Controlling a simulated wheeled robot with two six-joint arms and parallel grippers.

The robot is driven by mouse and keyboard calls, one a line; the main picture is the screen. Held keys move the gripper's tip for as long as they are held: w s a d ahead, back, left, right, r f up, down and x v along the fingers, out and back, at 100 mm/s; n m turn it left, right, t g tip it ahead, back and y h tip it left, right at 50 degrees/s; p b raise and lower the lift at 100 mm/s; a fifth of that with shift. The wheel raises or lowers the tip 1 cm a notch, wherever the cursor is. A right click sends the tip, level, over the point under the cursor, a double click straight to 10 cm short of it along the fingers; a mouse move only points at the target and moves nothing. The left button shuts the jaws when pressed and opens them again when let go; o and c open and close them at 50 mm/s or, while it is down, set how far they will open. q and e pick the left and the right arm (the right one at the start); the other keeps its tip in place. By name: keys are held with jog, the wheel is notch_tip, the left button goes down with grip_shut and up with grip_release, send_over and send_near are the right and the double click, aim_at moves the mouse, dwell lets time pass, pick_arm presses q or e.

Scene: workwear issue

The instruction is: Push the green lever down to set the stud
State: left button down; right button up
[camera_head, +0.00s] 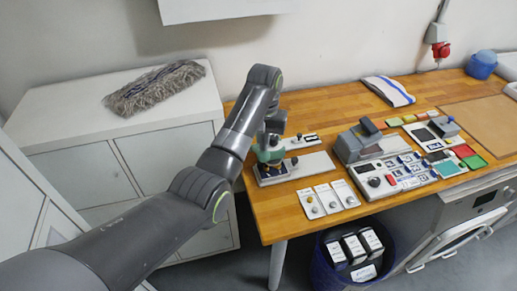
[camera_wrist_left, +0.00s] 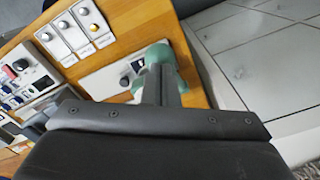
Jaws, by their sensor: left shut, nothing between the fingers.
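The green lever (camera_head: 266,156) belongs to a small press on a pale base plate (camera_head: 312,164) at the left end of the wooden table. My left gripper (camera_head: 272,138) is at the lever from above, with its fingers shut and empty. In the left wrist view, the shut fingers (camera_wrist_left: 160,92) point at the green lever (camera_wrist_left: 158,56) and overlap it. I cannot tell for certain whether they touch. The gripper and arm hide part of the press, and the stud cannot be made out. My right gripper is in no view.
Several white cards with round buttons (camera_head: 330,198) lie in front of the press. A grey device (camera_head: 360,141) and a control panel (camera_head: 392,175) stand to the right. A white cabinet (camera_head: 150,150) with a grey mop head (camera_head: 154,88) is at left. A blue bin (camera_head: 322,273) stands below the table.

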pick_arm(q)
jog(key=shift+f, duration=0.45)
